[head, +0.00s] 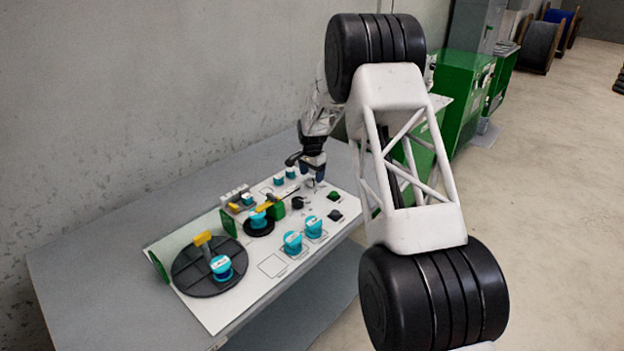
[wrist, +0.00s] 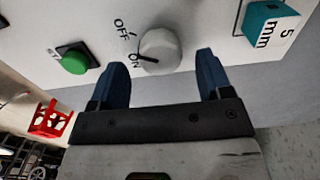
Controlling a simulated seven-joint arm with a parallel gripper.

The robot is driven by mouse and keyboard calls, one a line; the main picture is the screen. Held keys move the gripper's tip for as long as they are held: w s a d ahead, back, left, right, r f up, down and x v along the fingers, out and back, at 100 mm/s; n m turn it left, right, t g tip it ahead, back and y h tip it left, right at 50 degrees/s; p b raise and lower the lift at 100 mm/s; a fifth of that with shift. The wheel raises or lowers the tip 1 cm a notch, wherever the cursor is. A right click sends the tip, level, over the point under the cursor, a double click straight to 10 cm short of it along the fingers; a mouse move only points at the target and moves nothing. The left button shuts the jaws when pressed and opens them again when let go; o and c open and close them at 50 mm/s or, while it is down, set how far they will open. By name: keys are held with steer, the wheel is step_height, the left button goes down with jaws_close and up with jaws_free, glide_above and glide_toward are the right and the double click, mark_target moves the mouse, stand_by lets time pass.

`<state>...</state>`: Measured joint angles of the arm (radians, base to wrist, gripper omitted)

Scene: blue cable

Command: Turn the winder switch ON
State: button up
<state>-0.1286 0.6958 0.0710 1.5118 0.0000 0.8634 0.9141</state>
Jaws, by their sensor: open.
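The winder switch (wrist: 161,50) is a round pale grey knob on the white panel, marked OFF and ON, in the wrist view. A dark pointer line at its left edge lies beside the ON label. My gripper (wrist: 163,62) is open, with its two blue fingertips on either side of the knob's lower part. I cannot tell whether they touch it. In the head view my gripper (head: 314,174) is low over the far part of the panel, and I cannot make out the switch clearly there.
A green button (wrist: 75,60) is left of the knob and a teal block marked 5 mm (wrist: 268,18) is to its right. In the head view, teal-topped pieces (head: 292,241), a black turntable (head: 192,282) and yellow-topped parts (head: 202,238) stand on the panel (head: 222,312).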

steer(key=shift+f, duration=1.15)
steer(key=c, duration=0.9)
